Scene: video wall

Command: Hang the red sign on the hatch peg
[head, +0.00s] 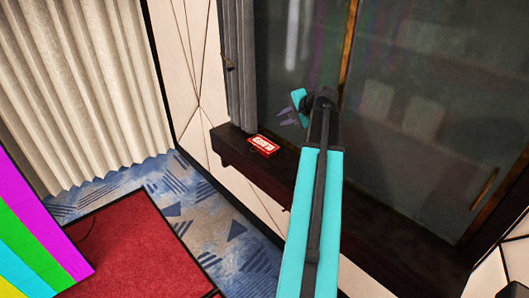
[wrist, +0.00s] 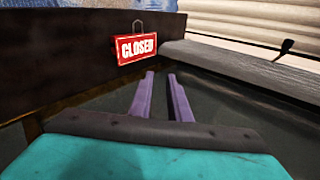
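The red sign (head: 263,145) with white lettering lies on the dark ledge (head: 235,148) below the glass. In the wrist view the sign (wrist: 135,48) reads "CLOSED" and has a thin wire loop at its top. My gripper (head: 284,118) is above and to the right of the sign, apart from it. Its purple fingers (wrist: 161,75) are spread with a gap and nothing between them. A small dark peg (head: 229,65) sticks out from the grey upright beside the window. This peg also shows at the upper right of the wrist view (wrist: 287,46).
The grey ribbed upright (head: 239,70) stands at the ledge's left end. A large dark glass pane (head: 420,95) in a dark frame is behind my arm. A beige curtain (head: 75,80), red mat (head: 140,245) and striped colour panel (head: 35,235) are at left.

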